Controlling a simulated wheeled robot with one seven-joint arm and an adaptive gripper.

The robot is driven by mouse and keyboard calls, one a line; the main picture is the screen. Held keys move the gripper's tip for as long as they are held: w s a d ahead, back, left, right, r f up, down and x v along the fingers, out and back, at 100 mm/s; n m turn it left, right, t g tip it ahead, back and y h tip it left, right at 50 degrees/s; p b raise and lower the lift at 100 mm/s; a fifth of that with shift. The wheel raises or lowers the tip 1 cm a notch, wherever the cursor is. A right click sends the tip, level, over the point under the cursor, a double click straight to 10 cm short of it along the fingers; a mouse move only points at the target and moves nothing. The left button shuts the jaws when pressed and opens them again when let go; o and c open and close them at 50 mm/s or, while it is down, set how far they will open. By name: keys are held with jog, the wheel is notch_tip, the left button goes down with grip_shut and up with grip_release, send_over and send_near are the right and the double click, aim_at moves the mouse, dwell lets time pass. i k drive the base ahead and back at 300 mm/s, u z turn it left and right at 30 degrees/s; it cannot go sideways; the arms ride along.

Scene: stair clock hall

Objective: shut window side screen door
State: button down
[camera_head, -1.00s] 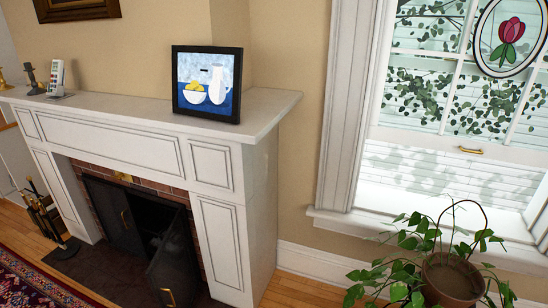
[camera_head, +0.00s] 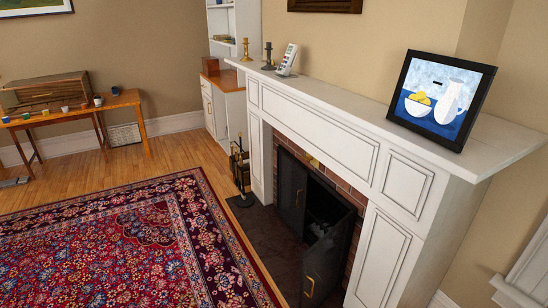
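The fireplace in the white mantelpiece (camera_head: 315,119) has a dark screen with two door leaves, each with a brass handle. The leaf on the window side, the nearer one (camera_head: 328,262), stands swung out from the opening over the dark hearth. The far leaf (camera_head: 291,192) sits at the left part of the opening and looks about in line with it. Part of the dark firebox shows between the two leaves. My gripper is not in view.
A fire tool stand (camera_head: 240,172) stands at the hearth's far left end. A patterned red rug (camera_head: 130,240) covers the floor in front. A framed picture (camera_head: 440,100) stands on the mantel. A wooden table (camera_head: 75,114) with small pots is at the far left wall.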

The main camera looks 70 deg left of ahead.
aim_at(322, 265)
jog(key=u, duration=1.85)
jog(key=k, duration=0.5)
jog(key=z, duration=0.85)
jog(key=i, duration=0.65)
jog(key=u, duration=1.15)
